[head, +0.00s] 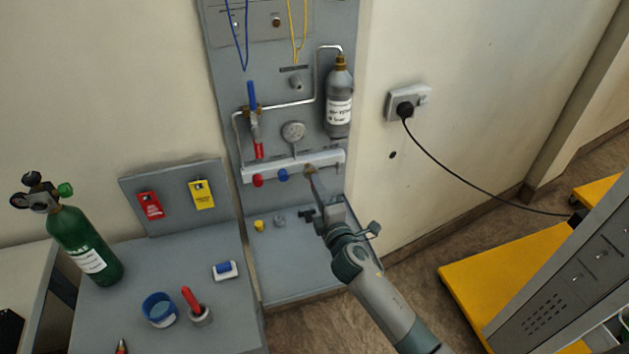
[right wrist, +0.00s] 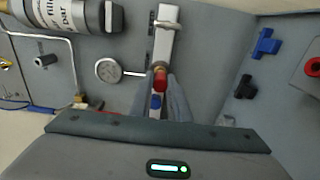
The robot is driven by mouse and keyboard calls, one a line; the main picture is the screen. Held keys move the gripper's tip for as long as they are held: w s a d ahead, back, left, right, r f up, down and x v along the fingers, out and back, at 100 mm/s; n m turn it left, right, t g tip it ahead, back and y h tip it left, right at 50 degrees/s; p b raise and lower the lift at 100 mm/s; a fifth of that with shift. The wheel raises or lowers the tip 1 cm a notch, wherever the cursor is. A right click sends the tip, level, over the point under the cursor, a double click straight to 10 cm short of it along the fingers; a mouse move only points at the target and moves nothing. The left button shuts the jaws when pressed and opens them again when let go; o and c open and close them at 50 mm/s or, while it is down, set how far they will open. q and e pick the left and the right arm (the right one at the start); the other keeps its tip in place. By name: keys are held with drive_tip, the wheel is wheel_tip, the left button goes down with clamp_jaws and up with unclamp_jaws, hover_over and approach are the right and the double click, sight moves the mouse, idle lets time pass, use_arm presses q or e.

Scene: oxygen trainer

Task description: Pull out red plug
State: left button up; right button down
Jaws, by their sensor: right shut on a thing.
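A light grey manifold bar (head: 330,160) runs across the lower part of the upright grey panel. A red plug (head: 258,180) and a blue plug (head: 283,175) sit along its front, left of my right gripper (head: 311,172). In the right wrist view, my right gripper (right wrist: 161,84) is shut on a red plug (right wrist: 160,82), with a brass fitting right against it. The blue plug (right wrist: 155,102) shows just below, between the fingers. My left gripper is not in view.
A gauge (head: 293,131) stands above the bar, and a grey bottle (head: 339,100) hangs at its upper right. Blue (right wrist: 265,45) and black (right wrist: 245,88) parts are on the right in the wrist view. A green cylinder (head: 84,245) and small items stand on the left bench.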

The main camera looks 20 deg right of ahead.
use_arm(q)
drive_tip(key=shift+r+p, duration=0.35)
use_arm(e)
drive_tip(key=shift+s+d, duration=0.1)
drive_tip(key=shift+s, duration=2.25)
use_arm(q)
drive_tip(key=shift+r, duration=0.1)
